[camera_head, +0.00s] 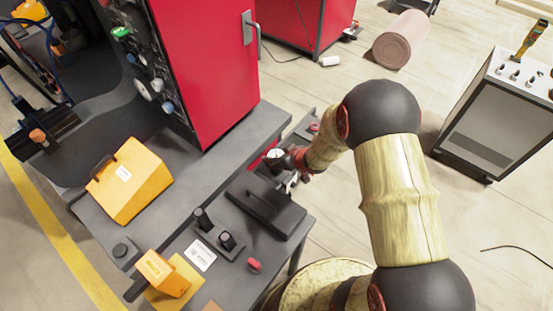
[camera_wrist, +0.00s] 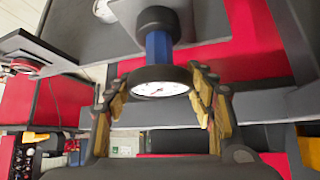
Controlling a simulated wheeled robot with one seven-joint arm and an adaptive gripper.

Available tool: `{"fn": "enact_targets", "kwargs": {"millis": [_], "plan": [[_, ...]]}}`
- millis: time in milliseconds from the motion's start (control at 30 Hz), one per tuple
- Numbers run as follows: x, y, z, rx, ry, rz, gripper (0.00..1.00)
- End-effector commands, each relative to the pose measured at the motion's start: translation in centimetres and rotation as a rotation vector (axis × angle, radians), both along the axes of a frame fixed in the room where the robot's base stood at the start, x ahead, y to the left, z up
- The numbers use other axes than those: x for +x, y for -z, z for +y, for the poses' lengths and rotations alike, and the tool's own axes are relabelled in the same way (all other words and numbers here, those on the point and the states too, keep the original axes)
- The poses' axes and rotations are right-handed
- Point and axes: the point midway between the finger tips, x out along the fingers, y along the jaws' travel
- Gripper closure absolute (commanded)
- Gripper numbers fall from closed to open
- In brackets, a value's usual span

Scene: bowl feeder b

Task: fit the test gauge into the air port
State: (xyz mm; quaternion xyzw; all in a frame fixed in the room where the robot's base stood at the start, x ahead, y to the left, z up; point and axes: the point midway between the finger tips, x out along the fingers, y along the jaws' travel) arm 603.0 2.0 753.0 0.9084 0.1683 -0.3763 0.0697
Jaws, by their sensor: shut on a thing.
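The test gauge (camera_wrist: 158,83) has a white dial, a thick black rim and a blue body. In the wrist view it sits between the fingers of my gripper (camera_wrist: 160,92), which is shut on it. A dark round piece (camera_wrist: 157,18) is at the far end of the blue body; I cannot tell if it belongs to the gauge or to a fitting. In the head view my gripper (camera_head: 284,161) is low over the grey bench's back right part, with a small white dial (camera_head: 275,153) at its tip. I cannot make out the air port for certain.
A tall red cabinet (camera_head: 205,75) with a control panel stands left of my gripper. On the bench (camera_head: 225,165) are a dark flat case (camera_head: 265,206), two black posts (camera_head: 203,219), a red knob (camera_head: 254,265) and yellow boxes (camera_head: 130,182). A grey unit (camera_head: 495,120) stands right.

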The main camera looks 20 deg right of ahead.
Motion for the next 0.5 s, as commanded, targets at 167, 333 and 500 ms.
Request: {"fn": "enact_targets", "kwargs": {"millis": [167, 333, 500], "plan": [[0.0, 0.0, 0.0, 0.0, 0.0, -0.001, 0.77], [0.1, -0.6, 0.0, 0.001, 0.0, -0.002, 0.77], [0.1, -2.5, 0.0, 0.0, -0.001, -0.003, 0.77]]}}
